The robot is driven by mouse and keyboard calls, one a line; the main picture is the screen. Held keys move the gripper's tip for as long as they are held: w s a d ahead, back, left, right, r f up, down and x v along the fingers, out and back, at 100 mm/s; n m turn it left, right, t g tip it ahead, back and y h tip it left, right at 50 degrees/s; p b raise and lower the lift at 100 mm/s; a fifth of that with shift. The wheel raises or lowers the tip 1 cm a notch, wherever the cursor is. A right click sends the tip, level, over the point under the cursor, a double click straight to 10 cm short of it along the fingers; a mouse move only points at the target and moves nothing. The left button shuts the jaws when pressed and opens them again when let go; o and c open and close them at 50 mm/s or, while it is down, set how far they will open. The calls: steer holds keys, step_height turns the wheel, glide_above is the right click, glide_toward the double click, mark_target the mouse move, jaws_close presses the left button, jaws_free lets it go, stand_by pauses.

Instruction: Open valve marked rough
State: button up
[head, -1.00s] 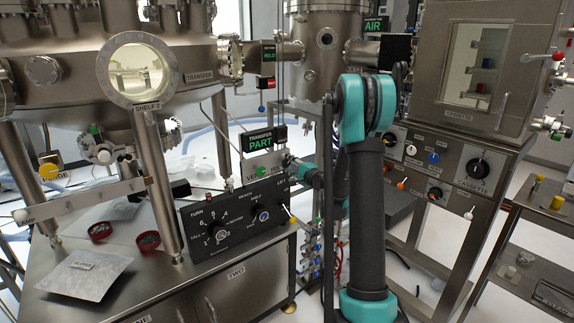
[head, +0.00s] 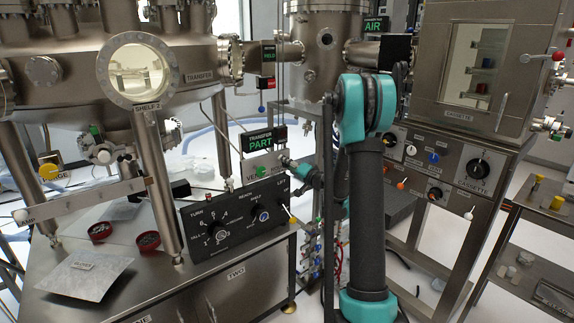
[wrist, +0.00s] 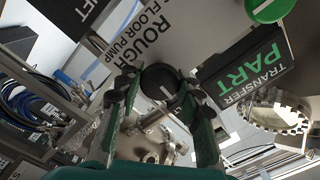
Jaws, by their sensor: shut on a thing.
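A green round knob (wrist: 268,9) is close by on the same panel. The "TRANSFER PART" sign (wrist: 240,75) stands beside my gripper. A black dial box (head: 238,218) is below the panel. The cassette cabinet (head: 455,110) stands to the right.

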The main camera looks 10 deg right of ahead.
steer(key=shift+n, duration=0.5)
steer(key=o, duration=1.2)
steer(key=v, duration=1.2)
